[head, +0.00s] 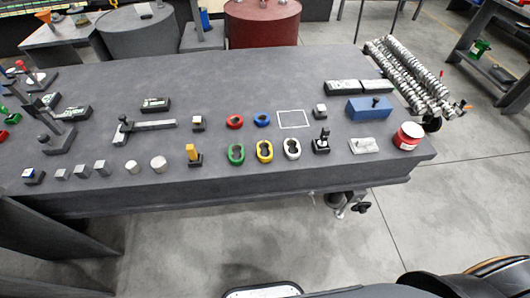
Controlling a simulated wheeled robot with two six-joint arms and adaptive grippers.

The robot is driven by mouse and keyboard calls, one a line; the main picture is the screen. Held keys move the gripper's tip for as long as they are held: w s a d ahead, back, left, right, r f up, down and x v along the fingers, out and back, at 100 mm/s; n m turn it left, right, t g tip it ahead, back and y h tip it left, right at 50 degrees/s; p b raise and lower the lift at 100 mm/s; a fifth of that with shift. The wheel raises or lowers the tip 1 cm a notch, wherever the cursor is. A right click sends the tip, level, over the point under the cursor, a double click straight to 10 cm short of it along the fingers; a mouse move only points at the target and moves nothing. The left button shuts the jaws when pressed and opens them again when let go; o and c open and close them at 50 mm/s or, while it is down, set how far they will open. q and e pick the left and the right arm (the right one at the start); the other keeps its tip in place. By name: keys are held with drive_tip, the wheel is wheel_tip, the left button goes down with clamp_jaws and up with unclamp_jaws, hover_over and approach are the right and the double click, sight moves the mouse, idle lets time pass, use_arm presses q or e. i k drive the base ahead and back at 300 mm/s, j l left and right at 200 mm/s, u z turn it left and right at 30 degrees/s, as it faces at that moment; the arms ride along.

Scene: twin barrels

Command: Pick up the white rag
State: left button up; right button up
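A small, flat, whitish piece that looks like the white rag (365,146) lies on the grey table (240,85), near its front right corner. It sits between a black upright fixture on its left and a red-and-white can on its right, with a blue box behind it. Nothing covers it. Neither of my grippers is in the head view.
The red-and-white can (408,136), blue box (369,108) and black fixture (321,143) stand close around the rag. Coloured rings, including a white one (292,148), lie to the left. A rack of metal shafts (410,80) stands beyond the table's right edge.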

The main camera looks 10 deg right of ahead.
sight(363, 145)
drive_tip(key=z, duration=1.25)
